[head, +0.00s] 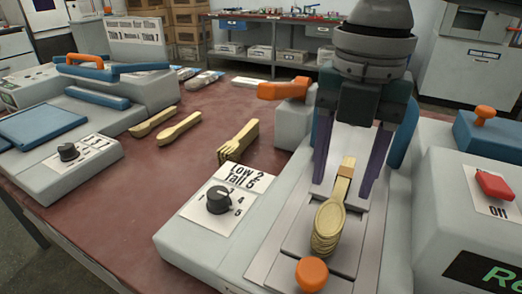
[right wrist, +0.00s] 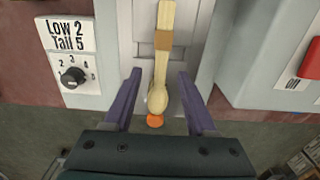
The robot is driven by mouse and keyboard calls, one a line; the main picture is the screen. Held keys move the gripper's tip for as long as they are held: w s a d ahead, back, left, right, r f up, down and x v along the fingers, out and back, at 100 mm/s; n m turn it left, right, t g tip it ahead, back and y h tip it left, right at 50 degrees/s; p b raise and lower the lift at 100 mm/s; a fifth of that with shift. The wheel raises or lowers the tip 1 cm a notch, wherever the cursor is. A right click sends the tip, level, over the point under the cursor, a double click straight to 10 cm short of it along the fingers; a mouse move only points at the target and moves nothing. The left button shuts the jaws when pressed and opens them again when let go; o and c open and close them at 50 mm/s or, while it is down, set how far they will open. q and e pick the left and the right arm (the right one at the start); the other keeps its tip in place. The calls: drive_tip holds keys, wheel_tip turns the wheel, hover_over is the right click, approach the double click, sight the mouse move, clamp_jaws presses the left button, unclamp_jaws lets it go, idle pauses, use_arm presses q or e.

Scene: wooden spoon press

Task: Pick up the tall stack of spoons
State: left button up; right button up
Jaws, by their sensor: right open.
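The tall stack of wooden spoons (head: 328,222) lies in the metal channel of the near press, with a brown band around the handles. The bowls face the front, by an orange knob (head: 312,274). My right gripper (head: 344,190) hangs over the channel, its two purple fingers apart on either side of the stack. In the right wrist view the open fingers (right wrist: 160,75) straddle the stack (right wrist: 157,98), with a gap on both sides. Whether the fingertips reach down to the stack's level is unclear. My left gripper is out of view.
A dial (head: 218,199) with a "Low 2 Tall 5" label (head: 245,176) is left of the channel; a red button (head: 494,184) is at the right. Loose wooden forks (head: 238,141) and spoons (head: 180,129) lie on the red table (head: 130,190). Another machine (head: 120,95) stands left.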

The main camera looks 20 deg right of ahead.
sight(340, 188)
wheel_tip(340, 188, down, 4)
drive_tip(key=shift+d+f+b, duration=0.15)
drive_tip(key=shift+b, duration=0.2)
drive_tip(key=shift+w, duration=0.1)
clamp_jaws()
idle(0.4)
